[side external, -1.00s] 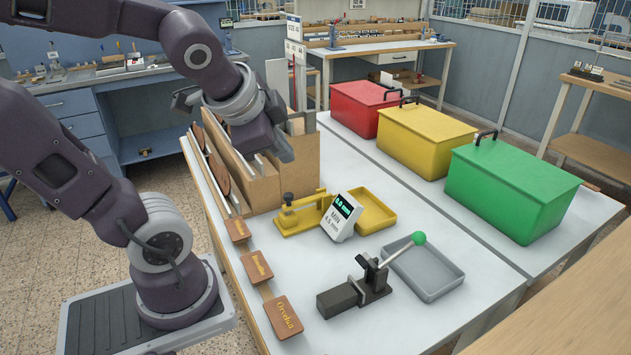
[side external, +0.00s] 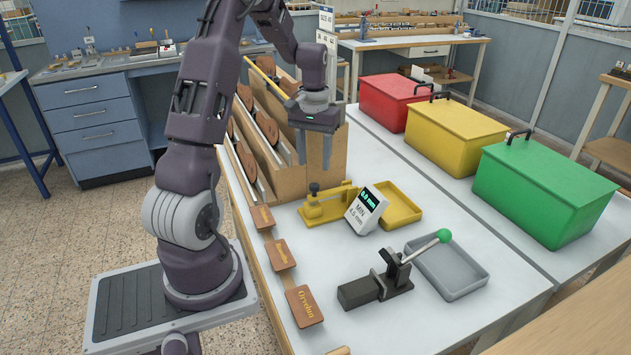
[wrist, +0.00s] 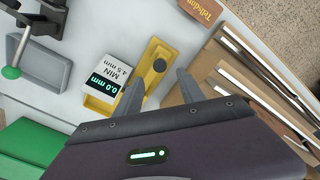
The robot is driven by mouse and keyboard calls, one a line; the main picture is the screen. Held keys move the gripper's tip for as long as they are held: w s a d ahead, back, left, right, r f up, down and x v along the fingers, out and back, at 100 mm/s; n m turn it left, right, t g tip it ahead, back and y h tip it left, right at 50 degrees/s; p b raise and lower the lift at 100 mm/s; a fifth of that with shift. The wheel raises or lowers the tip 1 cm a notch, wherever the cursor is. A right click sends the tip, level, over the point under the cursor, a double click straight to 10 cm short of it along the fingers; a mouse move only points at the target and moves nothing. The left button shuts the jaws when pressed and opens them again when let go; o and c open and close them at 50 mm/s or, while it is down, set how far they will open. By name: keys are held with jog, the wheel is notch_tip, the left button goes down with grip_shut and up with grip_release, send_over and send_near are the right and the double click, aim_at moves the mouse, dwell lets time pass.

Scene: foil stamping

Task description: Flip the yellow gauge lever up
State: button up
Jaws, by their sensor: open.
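The yellow gauge (side external: 327,211) sits on the table, with a black knob (side external: 314,188) on its left part and a yellow lever bar (side external: 336,193) that appears to lie low along it. Its white display (side external: 366,209) reads 0.0 mm, MIN 4.5 mm. My gripper (side external: 313,167) is open and empty, pointing down above the gauge's far side. In the wrist view the gauge (wrist: 151,77) lies just ahead of my gripper (wrist: 160,76), with the knob (wrist: 160,65) roughly between the fingertip directions. The fingers appear apart from it.
A wooden rack (side external: 318,152) stands close behind the gripper. A yellow tray (side external: 402,207) is right of the display. A black clamp (side external: 376,287) with a green-knobbed handle and a grey tray (side external: 450,272) are nearer. Red, yellow and green boxes (side external: 545,190) line the right. Leather tags (side external: 281,255) lie left.

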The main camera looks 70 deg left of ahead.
aim_at(315, 185)
notch_tip(315, 185, down, 7)
jog(key=shift+r, duration=0.1)
grip_shut()
dwell(1.5)
